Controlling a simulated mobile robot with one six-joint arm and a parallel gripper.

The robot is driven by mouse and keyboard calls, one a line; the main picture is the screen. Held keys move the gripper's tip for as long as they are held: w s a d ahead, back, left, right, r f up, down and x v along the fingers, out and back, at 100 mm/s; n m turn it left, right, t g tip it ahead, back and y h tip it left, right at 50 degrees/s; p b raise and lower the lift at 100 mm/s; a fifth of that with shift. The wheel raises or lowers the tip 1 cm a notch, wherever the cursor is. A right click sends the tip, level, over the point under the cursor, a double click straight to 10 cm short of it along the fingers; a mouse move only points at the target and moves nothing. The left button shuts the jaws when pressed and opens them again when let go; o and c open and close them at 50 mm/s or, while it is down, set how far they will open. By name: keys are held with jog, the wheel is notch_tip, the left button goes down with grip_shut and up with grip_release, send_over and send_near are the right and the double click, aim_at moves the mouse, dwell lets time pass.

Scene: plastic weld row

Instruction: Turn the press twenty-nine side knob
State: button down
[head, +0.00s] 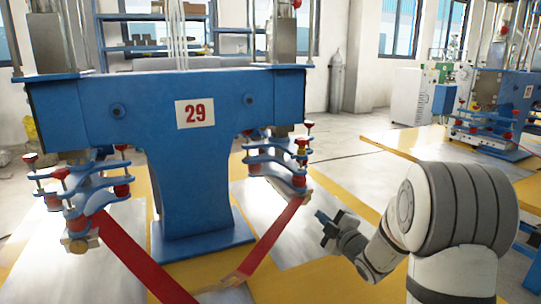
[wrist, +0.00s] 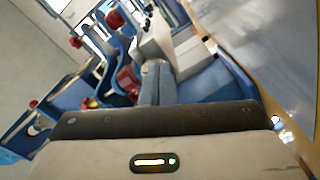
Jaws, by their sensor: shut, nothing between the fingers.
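The blue press (head: 180,170) bears a white plate with a red 29 (head: 195,113) on its crossbeam. Its right clamp stack (head: 278,165) has blue arms and several red knobs, one of them (head: 309,125) at its right edge. The left clamp stack (head: 92,190) also carries red knobs. I cannot tell which knob is the side knob. My gripper (head: 325,226) is to the right of and below the right clamp stack, apart from it. In the wrist view my gripper's fingers (wrist: 158,75) are together and empty, with blue clamp arms and a red knob (wrist: 127,78) beyond, left of the fingertips.
Red strips (head: 270,238) slope down from both clamp stacks towards the yellow-edged floor plates. Another press (head: 497,100) stands at the far right. A grey gas cylinder (head: 336,82) stands by the back wall. Open floor (head: 350,150) lies right of the press.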

aim_at(304, 199)
jog(key=x, duration=0.5)
jog(key=shift+w+d, duration=0.25)
jog(key=shift+a+r, duration=0.15)
jog(key=shift+a, duration=0.05)
dwell(0.6)
